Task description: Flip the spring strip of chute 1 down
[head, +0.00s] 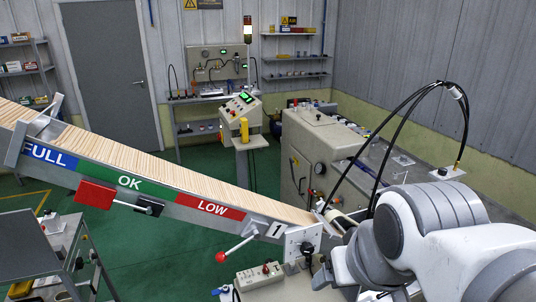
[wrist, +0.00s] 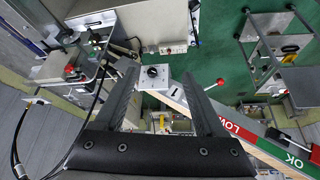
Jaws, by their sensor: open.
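Chute 1 (head: 185,211) slopes down from the left towards the right in the head view, filled with pale sticks. Its side bears FULL, OK and LOW labels and a number 1 at the low end. I cannot make out the spring strip for certain in either view. A metal end plate with a black knob (head: 307,249) is at the low end; the knob also shows in the wrist view (wrist: 152,71). My gripper (wrist: 160,74) is open and empty, its fingers either side of the knob plate in the picture. In the head view my arm hides it.
A red-ball lever (head: 220,257) sticks out from the chute's low end. A red block (head: 95,195) and a black block (head: 149,207) are on its side. A grey machine cabinet (head: 300,170) with black hoses stands behind. A control box (head: 259,274) is below.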

